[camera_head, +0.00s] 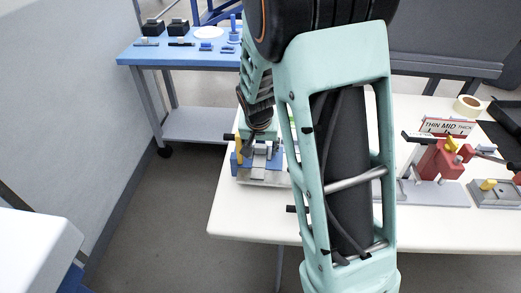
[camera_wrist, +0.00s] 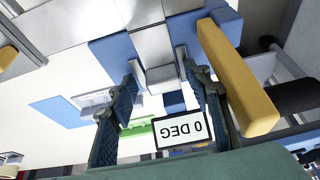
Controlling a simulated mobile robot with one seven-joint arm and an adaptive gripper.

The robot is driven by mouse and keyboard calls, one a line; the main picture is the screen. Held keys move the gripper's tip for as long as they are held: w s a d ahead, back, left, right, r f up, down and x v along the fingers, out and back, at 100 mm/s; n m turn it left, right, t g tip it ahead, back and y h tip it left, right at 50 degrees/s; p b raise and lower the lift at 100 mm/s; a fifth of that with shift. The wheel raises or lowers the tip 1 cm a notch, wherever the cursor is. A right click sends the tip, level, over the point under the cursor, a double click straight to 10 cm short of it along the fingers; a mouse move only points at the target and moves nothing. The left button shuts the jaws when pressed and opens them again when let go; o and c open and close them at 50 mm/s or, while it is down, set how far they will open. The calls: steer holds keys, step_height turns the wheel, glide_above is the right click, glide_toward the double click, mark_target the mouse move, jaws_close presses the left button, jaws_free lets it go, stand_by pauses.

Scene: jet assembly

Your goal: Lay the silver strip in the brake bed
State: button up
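My gripper (camera_head: 260,122) is low over a blue and silver bench fixture (camera_head: 262,172) with a yellow lever, at the left of the white table; my arm covers part of it. In the wrist view, my gripper (camera_wrist: 158,62) has its two fingers apart. A narrow silver piece (camera_wrist: 160,77) shows between the fingertips, and more silver surfaces lie beyond it with blue blocks on both sides. I cannot tell whether the fingers touch this piece, nor which silver part is the strip and which the brake bed. The yellow lever (camera_wrist: 236,75) is close beside the right finger.
A "0 DEG" label (camera_wrist: 184,131) shows between the fingers in the wrist view. A red fixture (camera_head: 438,158) with a "THIN MID THICK" sign stands right on the white table (camera_head: 255,222). A tape roll (camera_head: 467,106) lies behind it. A blue table (camera_head: 185,57) with small parts is at the back left.

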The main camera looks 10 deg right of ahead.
mark_target(259, 166)
steer(key=shift+a+r, duration=0.15)
steer(key=shift+a, duration=0.1)
steer(key=shift+a+r, duration=0.1)
steer(key=shift+r, duration=0.2)
steer(key=d+v, duration=0.1)
steer(key=v, duration=1)
steer(key=shift+s+a, duration=0.25)
steer(key=shift+a, duration=0.05)
